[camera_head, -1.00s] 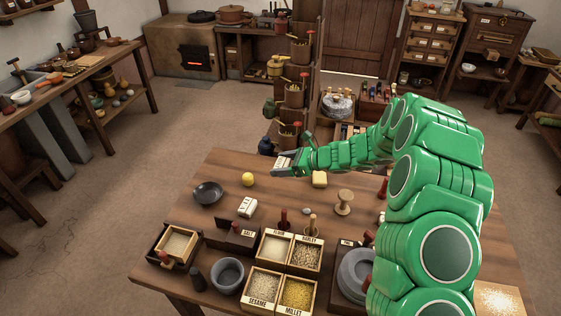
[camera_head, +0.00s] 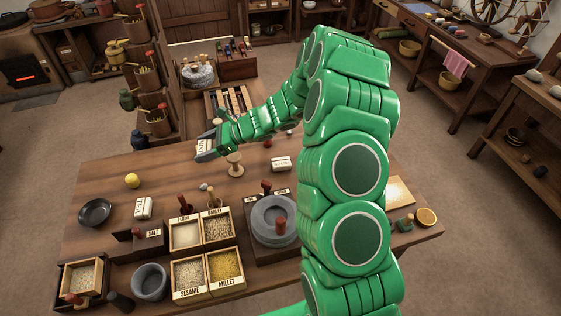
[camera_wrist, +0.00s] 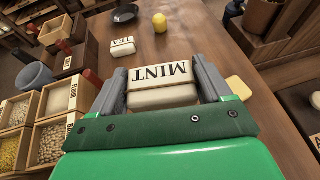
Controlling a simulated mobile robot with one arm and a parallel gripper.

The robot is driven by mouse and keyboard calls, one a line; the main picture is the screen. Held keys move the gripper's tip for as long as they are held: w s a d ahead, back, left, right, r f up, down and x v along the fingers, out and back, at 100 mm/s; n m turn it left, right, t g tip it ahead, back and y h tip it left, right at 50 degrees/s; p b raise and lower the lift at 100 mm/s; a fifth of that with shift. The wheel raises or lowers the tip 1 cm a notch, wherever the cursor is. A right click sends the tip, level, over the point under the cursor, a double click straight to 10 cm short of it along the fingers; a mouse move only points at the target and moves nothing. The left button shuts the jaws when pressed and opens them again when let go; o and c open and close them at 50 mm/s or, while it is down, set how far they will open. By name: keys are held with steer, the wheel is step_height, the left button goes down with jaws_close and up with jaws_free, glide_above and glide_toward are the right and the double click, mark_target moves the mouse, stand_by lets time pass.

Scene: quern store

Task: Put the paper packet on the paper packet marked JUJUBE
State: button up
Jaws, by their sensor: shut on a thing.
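My gripper (camera_head: 207,150) is shut on a white paper packet (camera_wrist: 162,84) marked MINT and holds it above the far part of the table. In the wrist view the two grey fingers (camera_wrist: 160,76) clasp its sides. A white packet (camera_head: 281,164) lies on the table to the right of the wooden spool; its lettering is too small to read. Another white packet (camera_head: 143,207) lies at the left; it also shows in the wrist view (camera_wrist: 122,47), with a short label that looks like TEA. I cannot read JUJUBE on any packet.
A wooden spool (camera_head: 235,163) stands close to my gripper. A yellow ball (camera_head: 132,181) and dark bowl (camera_head: 95,211) are at the left. Open grain boxes (camera_head: 188,274) and a stone quern (camera_head: 262,218) fill the front. A yellow block (camera_wrist: 238,88) lies beside the gripper.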

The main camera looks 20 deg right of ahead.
steer(key=s+d+r+m+t+h, duration=0.1)
steer(key=s+d+r, duration=0.1)
steer(key=s+d, duration=0.8)
steer(key=s+d+r+m+t, duration=0.15)
steer(key=s+d, duration=0.45)
steer(key=d, duration=0.7)
glide_above(281, 161)
steer(key=s, duration=0.1)
steer(key=f, duration=0.8)
steer(key=shift+s+f, duration=0.2)
steer(key=shift+f, duration=0.1)
steer(key=shift+w+f, duration=0.65)
steer(key=shift+f, duration=1.55)
steer(key=shift+f, duration=0.1)
steer(key=o, duration=1)
steer(key=shift+c, duration=0.2)
